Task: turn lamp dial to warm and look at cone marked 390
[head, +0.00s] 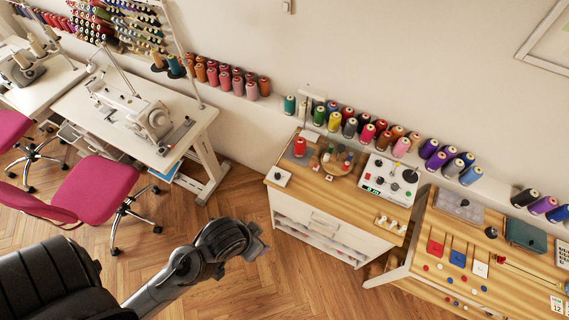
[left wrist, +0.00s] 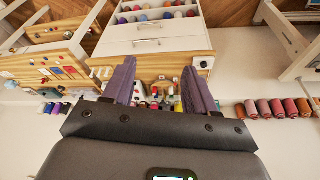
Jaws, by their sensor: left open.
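A light control panel (head: 384,194) with knobs, small buttons and a green readout stands on the wooden cabinet top in the head view. A dark round knob (head: 410,176) sits at its right side; I cannot tell its setting or whether it is the lamp dial. No cone marking 390 is readable. My left gripper (head: 258,240) is over the floor, left of the cabinet and apart from it. In the left wrist view its two purple fingers (left wrist: 161,80) are spread with nothing gripped. My right gripper is out of view.
The cabinet (head: 315,233) has drawers facing the floor. A row of thread cones (head: 350,128) runs along the wall behind it. A second table (head: 432,226) holding coloured pieces is at right. A sewing table (head: 85,105) and pink chair (head: 97,188) are left. Floor between is clear.

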